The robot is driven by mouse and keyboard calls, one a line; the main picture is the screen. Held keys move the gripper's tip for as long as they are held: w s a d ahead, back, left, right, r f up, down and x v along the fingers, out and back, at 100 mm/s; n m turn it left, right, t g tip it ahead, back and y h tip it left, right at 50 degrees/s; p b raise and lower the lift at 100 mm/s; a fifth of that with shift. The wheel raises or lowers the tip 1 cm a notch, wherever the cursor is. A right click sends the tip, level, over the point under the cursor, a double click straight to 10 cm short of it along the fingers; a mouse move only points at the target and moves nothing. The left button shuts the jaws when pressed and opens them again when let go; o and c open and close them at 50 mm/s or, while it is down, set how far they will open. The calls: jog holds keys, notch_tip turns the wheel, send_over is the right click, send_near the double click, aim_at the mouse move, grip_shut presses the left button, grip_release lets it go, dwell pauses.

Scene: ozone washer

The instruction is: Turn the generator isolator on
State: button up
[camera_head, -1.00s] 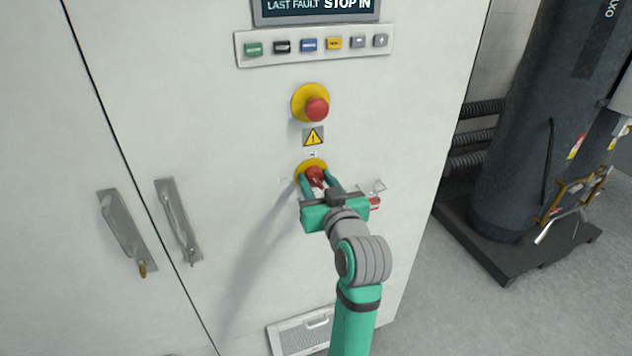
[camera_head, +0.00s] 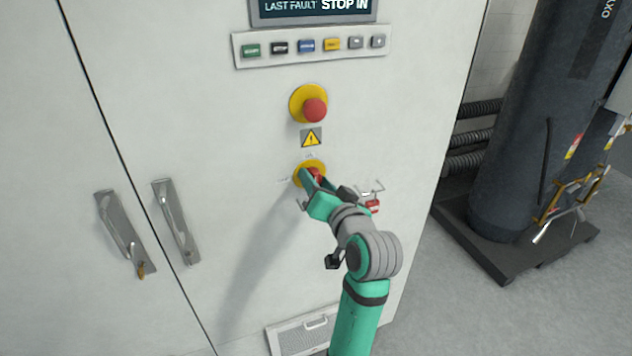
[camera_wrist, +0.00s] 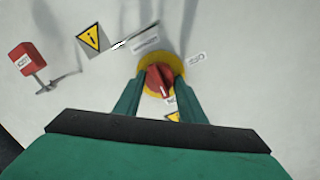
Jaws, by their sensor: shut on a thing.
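The generator isolator is a red rotary handle on a round yellow plate (camera_head: 302,181), set in the white cabinet door below the emergency stop. In the wrist view the red handle (camera_wrist: 158,80) sits between my two green fingers, with the yellow plate around it. My gripper (camera_head: 313,176) is shut on the red handle. In the head view my gripper is rolled and hides much of the handle. Small labels stand around the plate, one reading OFF (camera_wrist: 196,58).
A red emergency stop (camera_head: 315,110) and a yellow warning sign (camera_head: 311,138) are above. A row of buttons (camera_head: 307,46) runs higher up. A red tag or padlock (camera_head: 373,206) hangs right of my gripper. Door handles (camera_head: 176,222) are at left, a dark cylinder (camera_head: 520,130) at right.

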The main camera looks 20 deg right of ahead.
dwell(0.3)
jog(key=o, duration=1)
jog(key=shift+o, duration=0.2)
jog(key=s+r, duration=0.1)
jog(key=s, duration=0.9)
jog(key=shift+s+d, duration=0.2)
jog(key=shift+s, duration=0.15)
